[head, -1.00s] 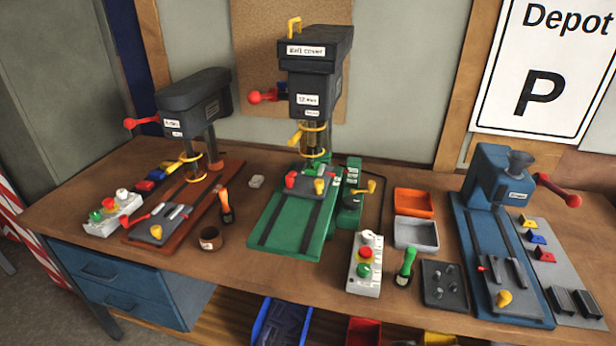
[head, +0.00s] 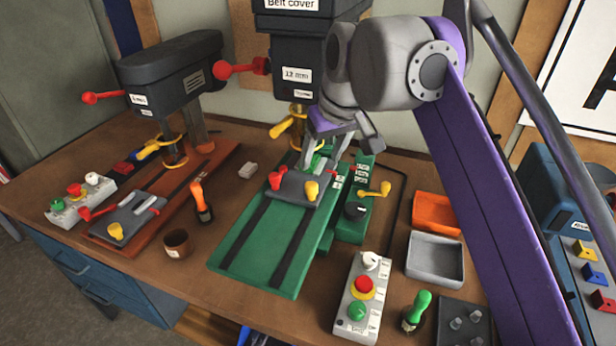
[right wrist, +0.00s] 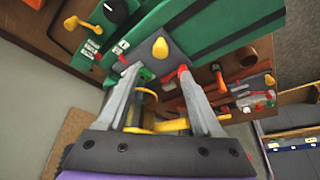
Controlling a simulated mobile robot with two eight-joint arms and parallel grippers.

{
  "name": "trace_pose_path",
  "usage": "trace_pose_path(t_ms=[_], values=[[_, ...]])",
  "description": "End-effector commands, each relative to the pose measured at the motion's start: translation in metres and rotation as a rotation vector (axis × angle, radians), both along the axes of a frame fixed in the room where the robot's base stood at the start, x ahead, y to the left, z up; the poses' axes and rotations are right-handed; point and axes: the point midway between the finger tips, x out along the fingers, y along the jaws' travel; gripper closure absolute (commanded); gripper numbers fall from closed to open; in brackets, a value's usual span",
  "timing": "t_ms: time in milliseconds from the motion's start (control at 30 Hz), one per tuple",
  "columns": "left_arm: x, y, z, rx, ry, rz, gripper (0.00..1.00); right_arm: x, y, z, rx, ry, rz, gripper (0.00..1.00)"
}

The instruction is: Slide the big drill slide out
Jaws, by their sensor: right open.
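The big drill (head: 297,75), labelled 12 mm, stands on a green base (head: 240,240) with two dark grooves. Its slide is a dark grey plate (head: 292,190) with a red knob (head: 275,180) and a yellow knob (head: 312,190), lying across the grooves near the column. My right gripper (head: 325,160) comes down just behind the slide, under the drill head. In the right wrist view my right gripper (right wrist: 158,75) is open, its fingers apart at the edge of the slide (right wrist: 140,50), one tip close to the red knob. Contact cannot be told. My left gripper is not in view.
A smaller drill (head: 170,70) on a red-brown base stands left. A button box (head: 357,298), green brush (head: 416,310) and trays (head: 436,258) stand right. The green base's front is clear.

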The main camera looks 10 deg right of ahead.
Motion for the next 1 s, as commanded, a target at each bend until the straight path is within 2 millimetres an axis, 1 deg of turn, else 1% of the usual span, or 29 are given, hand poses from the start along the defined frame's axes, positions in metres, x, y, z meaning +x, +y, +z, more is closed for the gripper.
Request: trace_pose_path(t_ms=[167, 300, 500, 600, 700, 967, 1000], values=[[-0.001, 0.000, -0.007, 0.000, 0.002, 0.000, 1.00, 0.010, 0.002, -0.027, 0.000, 0.000, 0.000, 0.33], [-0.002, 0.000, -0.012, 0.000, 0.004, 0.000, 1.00, 0.021, 0.004, -0.053, -0.001, 0.000, -0.001, 0.33], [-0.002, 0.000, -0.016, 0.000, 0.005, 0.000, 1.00, 0.032, 0.006, -0.082, -0.001, 0.000, -0.001, 0.33], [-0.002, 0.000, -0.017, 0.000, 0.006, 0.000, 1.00, 0.036, 0.007, -0.090, -0.001, 0.000, 0.000, 0.33], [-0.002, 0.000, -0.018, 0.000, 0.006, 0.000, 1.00, 0.038, 0.007, -0.095, -0.001, 0.000, -0.001, 0.33], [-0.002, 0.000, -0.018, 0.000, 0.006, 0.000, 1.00, 0.038, 0.007, -0.096, -0.001, 0.000, -0.001, 0.33], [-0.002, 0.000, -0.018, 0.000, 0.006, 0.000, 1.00, 0.038, 0.007, -0.095, -0.001, 0.000, -0.001, 0.37]])
